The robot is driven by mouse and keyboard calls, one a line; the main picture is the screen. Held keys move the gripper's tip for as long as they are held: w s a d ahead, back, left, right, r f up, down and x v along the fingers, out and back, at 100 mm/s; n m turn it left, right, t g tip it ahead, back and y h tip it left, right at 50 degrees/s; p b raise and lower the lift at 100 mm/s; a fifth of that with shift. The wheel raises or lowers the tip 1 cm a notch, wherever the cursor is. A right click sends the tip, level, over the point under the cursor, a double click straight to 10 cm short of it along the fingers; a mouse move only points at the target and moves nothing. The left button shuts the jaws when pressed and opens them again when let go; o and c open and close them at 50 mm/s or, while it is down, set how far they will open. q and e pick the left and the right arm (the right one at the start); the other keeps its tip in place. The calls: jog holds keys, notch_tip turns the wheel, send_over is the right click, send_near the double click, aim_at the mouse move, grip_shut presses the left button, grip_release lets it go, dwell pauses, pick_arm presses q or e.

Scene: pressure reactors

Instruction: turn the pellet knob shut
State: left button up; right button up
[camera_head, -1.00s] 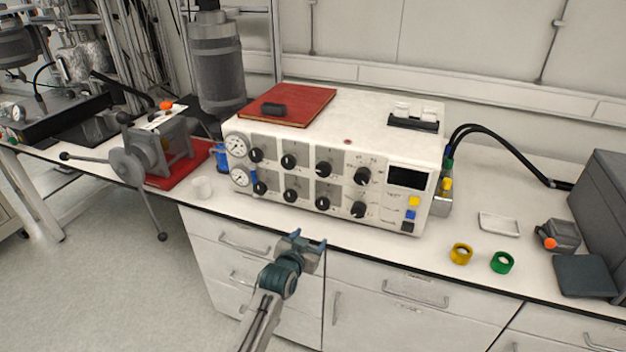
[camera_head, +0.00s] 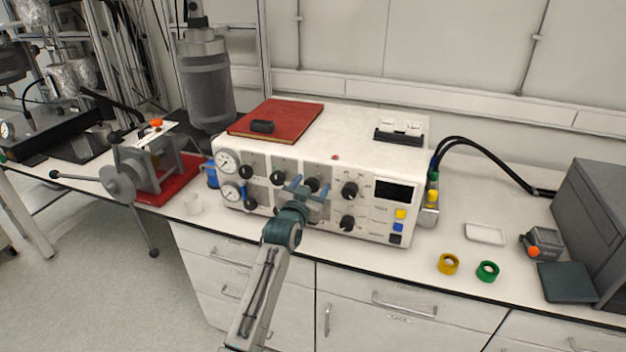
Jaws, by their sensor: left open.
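The white control box (camera_head: 376,228) stands on the bench with two rows of black knobs on its front panel. Labels are too small to read, so I cannot tell which knob is the pellet knob. My left gripper (camera_head: 309,187) is open in front of the panel, its fingertips at either side of the third upper knob (camera_head: 311,183). I cannot tell whether they touch it. The gripper and wrist hide the lower knob beneath. The fourth upper knob (camera_head: 350,190) and fourth lower knob (camera_head: 347,222) are in clear view. My right gripper is not in view.
Two gauges (camera_head: 227,162) sit at the panel's left end. A press with a spoked handwheel (camera_head: 117,181) stands to the left on a red mat. A yellow ring (camera_head: 448,264) and a green ring (camera_head: 487,271) lie on the bench to the right. A red folder (camera_head: 285,117) lies on the box.

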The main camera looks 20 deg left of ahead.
pick_arm(q)
jog(key=shift+w, duration=0.85)
jog(key=c, duration=1)
jog(key=shift+o, duration=0.2)
